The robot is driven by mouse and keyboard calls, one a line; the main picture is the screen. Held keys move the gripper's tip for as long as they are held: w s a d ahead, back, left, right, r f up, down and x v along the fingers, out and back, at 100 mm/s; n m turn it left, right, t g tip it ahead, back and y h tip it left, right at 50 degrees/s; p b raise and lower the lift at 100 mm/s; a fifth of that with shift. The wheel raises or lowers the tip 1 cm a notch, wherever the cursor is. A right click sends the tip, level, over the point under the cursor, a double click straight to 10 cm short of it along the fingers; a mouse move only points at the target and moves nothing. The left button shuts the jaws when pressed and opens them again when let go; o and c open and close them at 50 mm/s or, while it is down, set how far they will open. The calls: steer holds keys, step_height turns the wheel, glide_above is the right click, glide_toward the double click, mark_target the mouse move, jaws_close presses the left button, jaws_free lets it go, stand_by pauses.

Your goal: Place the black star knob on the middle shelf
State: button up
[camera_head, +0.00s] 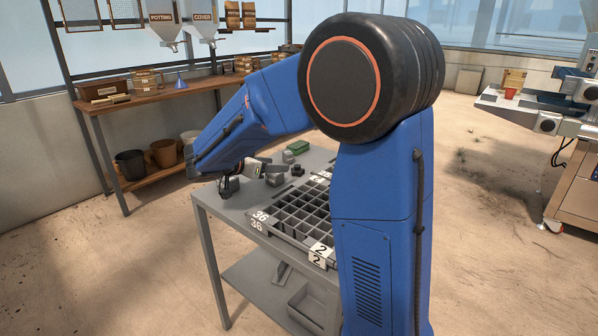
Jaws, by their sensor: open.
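My gripper (229,190) is small and dark in this view, low over the left end of the grey table (222,206), below the end of my blue forearm. Its jaws are open, and I see nothing held in them. A small dark piece (297,170) lies on the table behind the divided tray, right of my gripper and apart from it. It may be the black star knob, but it is too small to make out its shape. The wooden rack at the left has a middle shelf (187,92) with boxes and a blue funnel on it.
The divided tray (262,230), with number labels, fills the table's front. A green box (298,146) and small grey parts (275,179) stand behind it. Pots (130,164) stand on the rack's lower shelf. A machine (560,115) stands at the right. Open floor lies between.

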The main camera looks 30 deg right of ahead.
mark_target(298, 166)
steer(key=x, duration=1.3)
steer(key=shift+f, duration=0.15)
steer(key=shift+a, duration=0.1)
steer(key=c, duration=1)
